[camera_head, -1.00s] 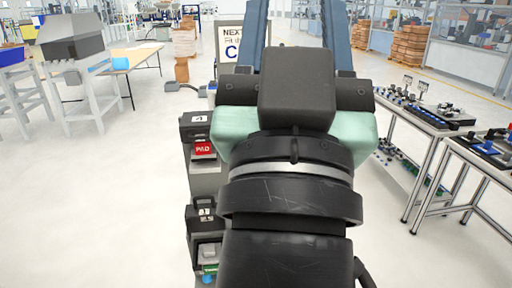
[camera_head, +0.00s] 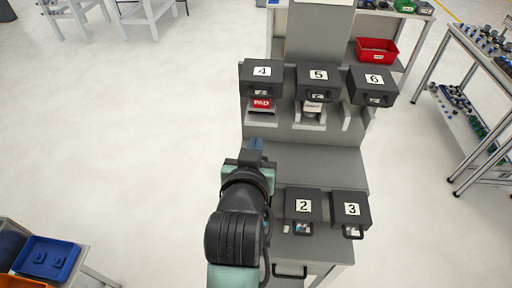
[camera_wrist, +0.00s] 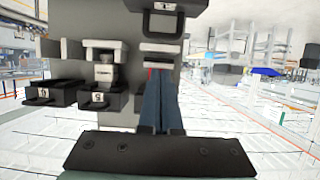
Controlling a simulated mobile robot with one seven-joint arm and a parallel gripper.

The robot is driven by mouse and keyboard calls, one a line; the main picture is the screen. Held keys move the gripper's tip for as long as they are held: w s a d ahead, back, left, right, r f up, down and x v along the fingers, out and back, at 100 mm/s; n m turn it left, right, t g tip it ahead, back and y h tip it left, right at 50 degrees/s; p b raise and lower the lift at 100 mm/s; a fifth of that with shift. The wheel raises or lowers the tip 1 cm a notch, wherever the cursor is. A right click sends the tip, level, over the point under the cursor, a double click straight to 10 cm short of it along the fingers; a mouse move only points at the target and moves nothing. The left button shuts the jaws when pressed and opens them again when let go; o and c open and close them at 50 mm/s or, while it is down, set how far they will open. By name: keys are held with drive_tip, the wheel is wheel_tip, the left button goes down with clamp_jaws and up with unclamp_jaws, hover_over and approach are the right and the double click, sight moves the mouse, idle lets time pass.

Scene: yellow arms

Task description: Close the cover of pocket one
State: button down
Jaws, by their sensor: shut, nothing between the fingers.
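A grey rack (camera_head: 305,160) carries dark pockets with numbered covers. In the head view, covers 2 (camera_head: 303,204) and 3 (camera_head: 352,208) show in the lower row. The place left of cover 2 is behind my arm, so pocket one and its cover's state are hidden there. My gripper (camera_head: 256,146) is above the lower row's left end, below cover 4 (camera_head: 262,72). Its blue fingers (camera_wrist: 160,105) are together and empty in the wrist view. A dark part with a handle (camera_wrist: 164,22) shows beyond them; I cannot read its number.
Covers 5 (camera_head: 318,76) and 6 (camera_head: 373,80) are in the upper row. A red bin (camera_head: 376,50) stands on a table behind. A blue tray (camera_head: 47,258) is at the lower left. The floor left of the rack is clear.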

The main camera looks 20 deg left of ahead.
drive_tip(key=shift+w+a+f+p, duration=0.1)
drive_tip(key=shift+w+f+p, duration=0.2)
drive_tip(key=shift+f+p, duration=0.6)
drive_tip(key=shift+w+a+f+p, duration=0.1)
drive_tip(key=shift+w+f+p, duration=0.2)
drive_tip(key=shift+f+p, duration=0.55)
drive_tip(key=shift+f, duration=0.15)
drive_tip(key=shift+f+b, duration=0.1)
drive_tip(key=shift+b, duration=0.3)
drive_tip(key=shift+s+d+f+b, duration=0.1)
drive_tip(key=shift+f+b, duration=0.05)
drive_tip(key=shift+b, duration=0.5)
drive_tip(key=shift+s+t+b, duration=0.3)
drive_tip(key=shift+s+b, duration=0.1)
drive_tip(key=shift+d, duration=0.1)
